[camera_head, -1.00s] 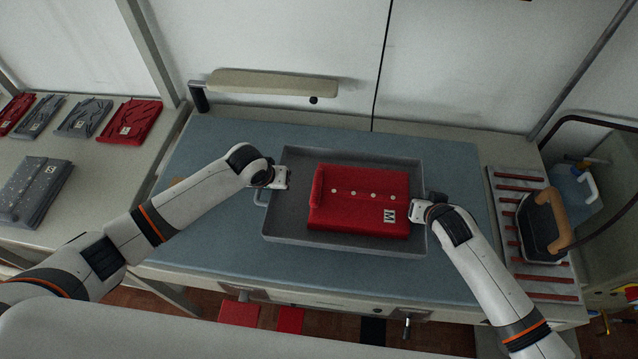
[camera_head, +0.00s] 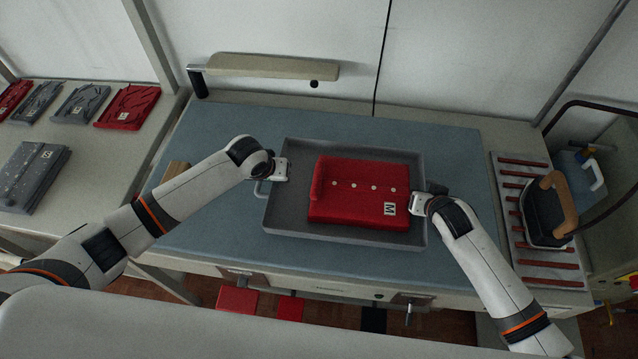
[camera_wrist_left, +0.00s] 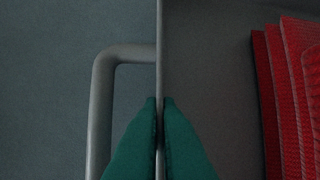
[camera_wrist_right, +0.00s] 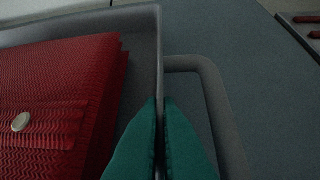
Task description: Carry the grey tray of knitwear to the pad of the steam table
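The grey tray (camera_head: 275,215) is over the blue-grey pad (camera_head: 215,125) of the steam table in the head view. I cannot tell whether it rests on the pad or hangs just above it. A folded red knit garment (camera_head: 350,180) with pale buttons and an "M" label lies in the tray. My left gripper (camera_head: 283,170) is shut on the tray's left wall; its green fingertips (camera_wrist_left: 159,105) pinch the rim beside the handle (camera_wrist_left: 100,110). My right gripper (camera_head: 418,203) is shut on the right wall, its fingertips (camera_wrist_right: 160,105) beside the other handle (camera_wrist_right: 220,100).
A padded arm (camera_head: 270,66) stands at the back. An iron (camera_head: 545,210) sits on a red-barred rest (camera_head: 510,195) at the right. Folded red and grey knitwear (camera_head: 35,172) lies on a left side table. A wooden block (camera_head: 176,170) is behind my left arm.

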